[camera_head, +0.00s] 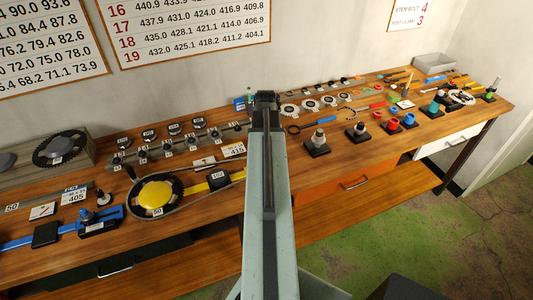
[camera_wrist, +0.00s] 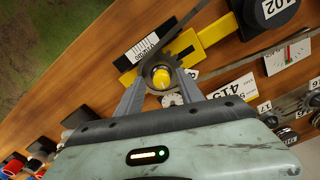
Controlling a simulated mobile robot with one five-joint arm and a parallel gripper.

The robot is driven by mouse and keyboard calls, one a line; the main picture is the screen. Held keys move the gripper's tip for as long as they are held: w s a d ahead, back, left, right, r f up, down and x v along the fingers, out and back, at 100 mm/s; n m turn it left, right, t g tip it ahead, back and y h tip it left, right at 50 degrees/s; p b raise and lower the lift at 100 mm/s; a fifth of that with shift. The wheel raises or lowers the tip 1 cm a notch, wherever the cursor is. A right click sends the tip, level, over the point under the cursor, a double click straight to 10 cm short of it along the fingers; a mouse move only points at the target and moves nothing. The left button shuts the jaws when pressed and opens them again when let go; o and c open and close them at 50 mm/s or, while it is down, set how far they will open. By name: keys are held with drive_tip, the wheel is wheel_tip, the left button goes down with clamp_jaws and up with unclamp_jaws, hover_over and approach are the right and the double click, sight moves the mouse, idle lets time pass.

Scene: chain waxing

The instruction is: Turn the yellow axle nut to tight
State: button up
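The yellow axle nut (camera_wrist: 162,78) shows in the wrist view at the centre of a small toothed sprocket (camera_wrist: 153,67) with a chain around it. My gripper (camera_wrist: 160,80) has its two grey fingers spread, one on each side of the nut, with a visible gap to it. I cannot tell how deep the fingertips reach. A yellow bar (camera_wrist: 187,46) runs behind the sprocket. In the head view my arm hides the nut and sprocket; the large yellow disc (camera_head: 153,195) with the chain and the yellow bar (camera_head: 196,187) show left of the arm.
A black block (camera_head: 218,180) marked 102 sits on the yellow bar. A white card (camera_head: 233,151) marked 415 lies behind it. A blue tool (camera_head: 97,222) is at the left. Black-based posts (camera_head: 318,141) and coloured cups (camera_head: 392,124) stand right of my arm on the bench.

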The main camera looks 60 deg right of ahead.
wheel_tip(320, 180, up, 8)
drive_tip(key=p, duration=0.8)
drive_tip(key=shift+f, duration=0.1)
